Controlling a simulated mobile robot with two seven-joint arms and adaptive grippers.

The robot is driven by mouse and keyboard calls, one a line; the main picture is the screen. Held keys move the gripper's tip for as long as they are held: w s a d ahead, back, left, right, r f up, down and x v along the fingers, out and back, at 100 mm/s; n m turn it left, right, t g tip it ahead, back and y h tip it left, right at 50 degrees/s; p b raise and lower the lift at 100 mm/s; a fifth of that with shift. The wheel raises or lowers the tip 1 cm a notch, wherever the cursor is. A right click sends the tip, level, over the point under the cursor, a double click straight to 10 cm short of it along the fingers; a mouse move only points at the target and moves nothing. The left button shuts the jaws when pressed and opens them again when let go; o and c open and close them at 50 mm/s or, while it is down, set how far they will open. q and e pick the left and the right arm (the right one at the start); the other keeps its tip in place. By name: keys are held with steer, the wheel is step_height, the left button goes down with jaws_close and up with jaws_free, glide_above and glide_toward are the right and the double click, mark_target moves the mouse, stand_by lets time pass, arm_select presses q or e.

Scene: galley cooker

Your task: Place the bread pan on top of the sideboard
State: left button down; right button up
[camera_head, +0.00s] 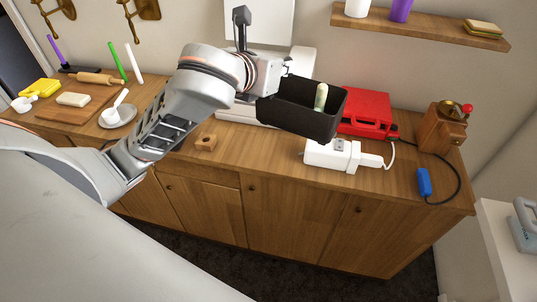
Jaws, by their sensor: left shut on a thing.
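The bread pan (297,117) is a black, rectangular, open-topped box, in the middle of the head view. My left gripper (286,71) is shut on the pan at its far left rim; the arm hides part of the hold. The pan looks tilted, over the back half of the sideboard (235,157), a long wooden cabinet with doors. I cannot tell for sure whether its underside touches the top. A pale green rounded thing (321,96) shows within the pan's opening. My right gripper is not in view.
A wooden grinder (441,128) and blue plug (424,182) are farther right. A small wooden block (207,142) lies left. The front strip between is clear.

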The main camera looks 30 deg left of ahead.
arm_select(q)
steer(key=shift+s+d, duration=0.15)
steer(key=shift+d, duration=0.2)
steer(key=shift+w+a+f, duration=0.1)
steer(key=shift+w+a, duration=0.15)
steer(key=shift+a, duration=0.3)
steer(key=w+a+f+n+y, duration=0.1)
steer(key=w+a+n+y, duration=0.2)
steer(key=a, duration=0.9)
step_height(320, 180, down, 20)
steer(key=shift+w+d, duration=0.2)
steer(key=shift+w, duration=0.05)
steer(key=c, duration=2)
jaws_free()
steer(key=shift+f, duration=0.1)
steer(key=shift+c, duration=0.2)
steer(key=shift+g, duration=0.3)
